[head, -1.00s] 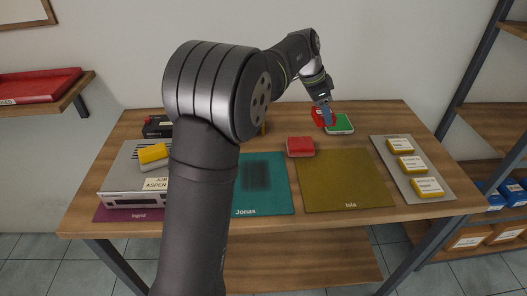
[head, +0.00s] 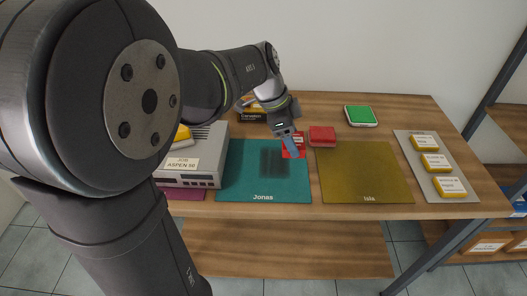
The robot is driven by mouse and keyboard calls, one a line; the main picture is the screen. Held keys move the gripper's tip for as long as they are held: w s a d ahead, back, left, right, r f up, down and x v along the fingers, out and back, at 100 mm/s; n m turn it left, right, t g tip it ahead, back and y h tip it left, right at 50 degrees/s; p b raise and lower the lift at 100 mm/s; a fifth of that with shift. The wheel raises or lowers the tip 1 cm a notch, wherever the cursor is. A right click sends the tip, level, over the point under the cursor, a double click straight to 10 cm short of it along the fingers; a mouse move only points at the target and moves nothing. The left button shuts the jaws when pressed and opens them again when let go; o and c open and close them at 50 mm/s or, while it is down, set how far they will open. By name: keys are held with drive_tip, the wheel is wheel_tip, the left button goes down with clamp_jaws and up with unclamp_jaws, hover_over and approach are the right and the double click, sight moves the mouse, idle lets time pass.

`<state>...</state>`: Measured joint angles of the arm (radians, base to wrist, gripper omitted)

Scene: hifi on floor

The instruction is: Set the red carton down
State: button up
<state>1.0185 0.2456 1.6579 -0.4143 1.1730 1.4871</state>
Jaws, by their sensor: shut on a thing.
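A red carton (head: 301,143) with light markings is in my gripper (head: 291,147), at the upper right corner of the teal mat labelled Jonas (head: 235,180). My gripper is shut on it and hides part of it. Whether the carton touches the mat or hangs just above it, I cannot tell. A second, plainer red box (head: 322,136) lies just to the right, behind the gap between the teal mat and the olive mat labelled Isla (head: 370,172).
A grey device (head: 205,165) labelled JOB ASPEN stands left of the teal mat. A green-topped box (head: 361,115) lies at the back right. Several yellow boxes (head: 436,161) lie on a grey strip (head: 419,178) at the right. The olive mat is empty.

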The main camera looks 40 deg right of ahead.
drive_tip(key=w+f, duration=0.2)
drive_tip(key=w, duration=0.1)
drive_tip(key=w+f, duration=0.2)
drive_tip(key=w, duration=0.1)
drive_tip(key=w+f, duration=0.2)
drive_tip(key=w, duration=0.1)
drive_tip(key=shift+w+a, duration=0.25)
drive_tip(key=shift+w, duration=0.15)
drive_tip(key=shift+f, duration=1.9)
drive_tip(key=shift+f, duration=0.15)
drive_tip(key=o, duration=1.1)
drive_tip(key=shift+c, duration=0.2)
drive_tip(key=v, duration=1.2)
